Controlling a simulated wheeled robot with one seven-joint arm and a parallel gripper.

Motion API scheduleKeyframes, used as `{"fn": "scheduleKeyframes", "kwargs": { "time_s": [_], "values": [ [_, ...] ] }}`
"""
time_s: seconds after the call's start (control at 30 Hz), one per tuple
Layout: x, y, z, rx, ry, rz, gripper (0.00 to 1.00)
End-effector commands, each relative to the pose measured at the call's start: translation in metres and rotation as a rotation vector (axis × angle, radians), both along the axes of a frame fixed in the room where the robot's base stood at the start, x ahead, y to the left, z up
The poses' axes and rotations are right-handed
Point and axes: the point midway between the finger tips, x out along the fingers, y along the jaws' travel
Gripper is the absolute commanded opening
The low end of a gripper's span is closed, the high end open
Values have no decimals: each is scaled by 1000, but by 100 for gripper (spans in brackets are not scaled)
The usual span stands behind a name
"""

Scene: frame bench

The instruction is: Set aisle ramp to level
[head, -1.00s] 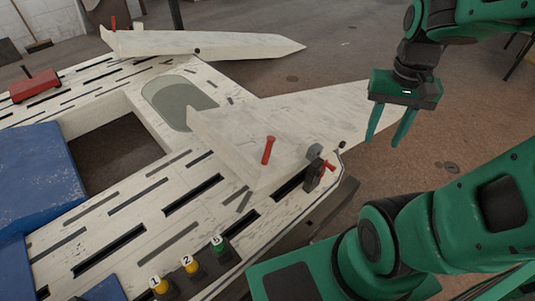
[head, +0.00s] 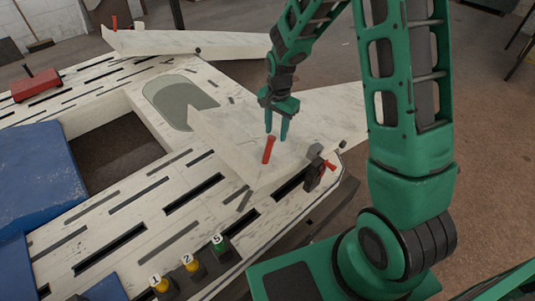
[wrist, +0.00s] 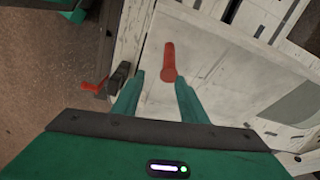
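Two pale wedge-shaped ramp panels show in the head view; which one is the aisle ramp I cannot tell. The near panel (head: 225,132) slopes up from the slotted bench and carries a red handle (head: 268,150). The far panel (head: 190,43) has a red peg (head: 114,22) at its left end. My gripper (head: 276,135) is open and points down over the near panel, close to its red handle. In the wrist view the red handle (wrist: 169,62) shows just beyond and between my open fingertips (wrist: 161,78), and nothing is held.
A dark clamp block (head: 314,175) with a small red lever (head: 331,165) sits at the near panel's edge. Numbered buttons, yellow (head: 161,286), yellow (head: 190,263) and green (head: 219,244), line the front. A blue pad (head: 40,170) and a red block (head: 36,86) lie left.

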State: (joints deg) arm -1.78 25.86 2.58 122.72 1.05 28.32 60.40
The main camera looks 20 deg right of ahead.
Motion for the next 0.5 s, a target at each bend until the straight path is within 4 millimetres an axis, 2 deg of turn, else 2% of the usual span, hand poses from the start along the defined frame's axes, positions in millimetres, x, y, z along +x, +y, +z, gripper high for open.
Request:
{"fn": "scheduleKeyframes", "kwargs": {
  "time_s": [0.03,0.17,0.37,0.5],
  "values": [
    [3,7,-8,7,2,-8,39],
    [9,18,-19,18,0,-25,39],
    [10,18,-34,18,5,-35,39],
    [10,18,-56,18,6,-35,39]
  ]
}}
